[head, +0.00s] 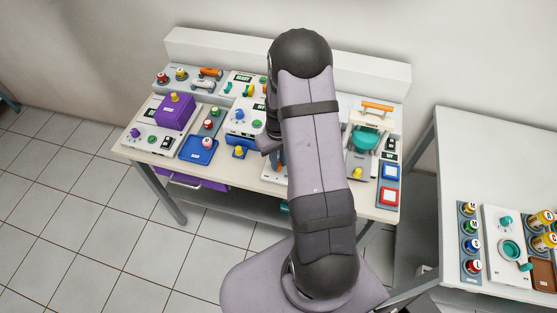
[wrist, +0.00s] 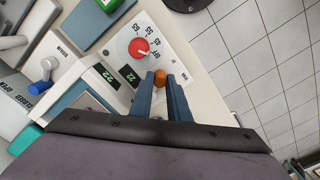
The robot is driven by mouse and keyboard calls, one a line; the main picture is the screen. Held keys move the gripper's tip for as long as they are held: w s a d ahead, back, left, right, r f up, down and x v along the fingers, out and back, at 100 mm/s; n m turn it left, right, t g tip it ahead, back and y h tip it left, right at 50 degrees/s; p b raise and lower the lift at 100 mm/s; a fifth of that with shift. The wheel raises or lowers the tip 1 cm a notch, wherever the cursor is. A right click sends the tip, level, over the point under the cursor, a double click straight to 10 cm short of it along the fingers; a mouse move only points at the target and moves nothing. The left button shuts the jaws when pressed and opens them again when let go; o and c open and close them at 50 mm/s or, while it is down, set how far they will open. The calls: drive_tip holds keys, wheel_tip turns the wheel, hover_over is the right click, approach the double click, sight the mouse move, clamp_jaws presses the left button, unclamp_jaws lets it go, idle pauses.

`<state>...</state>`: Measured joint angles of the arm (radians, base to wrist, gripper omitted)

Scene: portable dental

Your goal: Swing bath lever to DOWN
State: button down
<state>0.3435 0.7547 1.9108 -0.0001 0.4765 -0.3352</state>
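In the wrist view, an orange ball-shaped knob (wrist: 160,78), which looks like the bath lever's grip, sits between the two blue-grey fingertips of my gripper (wrist: 161,77). The fingers are close together, and the knob fills the gap at their tips; they look shut on it. The lever's shaft and its UP or DOWN marks are hidden by the fingers. The white panel (wrist: 180,50) around it has a red dial (wrist: 139,48) with OFF and number marks. Green displays (wrist: 111,86) reading 22 are beside it. In the head view my arm covers most of this unit.
A blue-knobbed lever (wrist: 47,65) stands left of the displays in the wrist view. In the head view, a purple box (head: 174,110) and blue tray (head: 198,150) are left of my arm. A teal-fronted unit (head: 365,138) is close on the right. A second table (head: 485,135) stands further right.

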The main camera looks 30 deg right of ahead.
drive_tip(key=shift+a+m, duration=0.1)
drive_tip(key=shift+m, duration=0.3)
drive_tip(key=m, duration=0.1)
drive_tip(key=a+m+b, duration=0.1)
drive_tip(key=m, duration=0.1)
drive_tip(key=w+m, duration=0.1)
drive_tip(key=m, duration=0.1)
drive_tip(key=shift+a, duration=0.3)
drive_tip(key=m, duration=0.1)
drive_tip(key=w+m+b, duration=0.1)
drive_tip(key=m, duration=0.1)
drive_tip(key=shift+a+m, duration=0.3)
drive_tip(key=shift+a, duration=0.05)
drive_tip(key=shift+w+a+m, duration=0.1)
drive_tip(key=shift+w+m, duration=0.15)
drive_tip(key=shift+m, duration=0.4)
drive_tip(key=shift+w+a+m, duration=0.1)
drive_tip(key=shift+w+m, duration=0.15)
drive_tip(key=shift+m, duration=0.4)
drive_tip(key=shift+d, duration=0.1)
drive_tip(key=c, duration=1.7)
unclamp_jaws()
drive_tip(key=shift+o, duration=0.2)
drive_tip(key=shift+r, duration=0.1)
